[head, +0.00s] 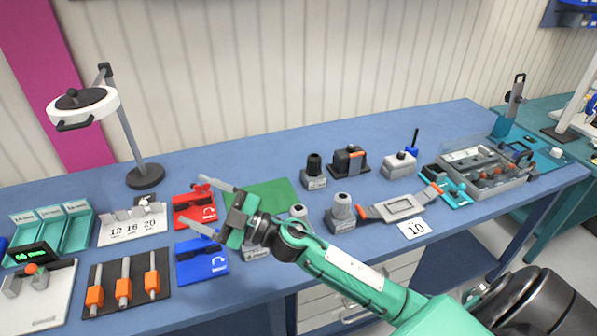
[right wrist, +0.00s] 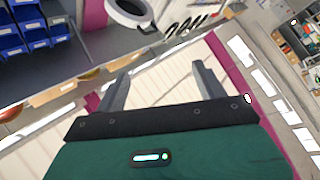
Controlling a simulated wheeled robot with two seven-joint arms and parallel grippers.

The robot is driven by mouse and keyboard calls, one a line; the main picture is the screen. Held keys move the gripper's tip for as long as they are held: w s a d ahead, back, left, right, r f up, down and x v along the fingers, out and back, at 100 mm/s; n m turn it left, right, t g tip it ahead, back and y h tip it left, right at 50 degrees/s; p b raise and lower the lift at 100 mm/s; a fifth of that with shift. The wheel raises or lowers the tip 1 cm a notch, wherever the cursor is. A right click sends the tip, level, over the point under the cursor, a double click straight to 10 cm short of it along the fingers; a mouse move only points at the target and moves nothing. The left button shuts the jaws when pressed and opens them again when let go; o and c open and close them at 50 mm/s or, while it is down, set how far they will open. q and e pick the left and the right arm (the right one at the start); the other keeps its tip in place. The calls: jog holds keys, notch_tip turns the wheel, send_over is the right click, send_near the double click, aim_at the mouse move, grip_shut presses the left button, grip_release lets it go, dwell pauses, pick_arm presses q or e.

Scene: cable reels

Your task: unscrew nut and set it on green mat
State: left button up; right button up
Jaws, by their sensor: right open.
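The green mat (head: 268,194) lies flat on the blue bench, and my right gripper covers part of its left side. I cannot make out a nut for certain in either view. My left gripper is not in view.
A lamp (head: 145,178) stands behind left. Orange-handled tools (head: 124,289) lie front left. Grey and black devices (head: 349,160) stand behind right, with a parts tray (head: 486,170) farther right.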

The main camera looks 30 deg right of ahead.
jog(key=a+n+g+y, duration=0.3)
jog(key=n+g, duration=0.4)
jog(key=g, duration=0.1)
jog(key=m+g+h, duration=0.1)
jog(key=g+h, duration=0.7)
jog(key=h, duration=1.1)
send_over(299, 208)
notch_tip(299, 208, down, 5)
notch_tip(299, 208, down, 13)
jog(key=p, duration=0.5)
jog(key=shift+w+f, duration=0.1)
jog(key=shift+f, duration=0.1)
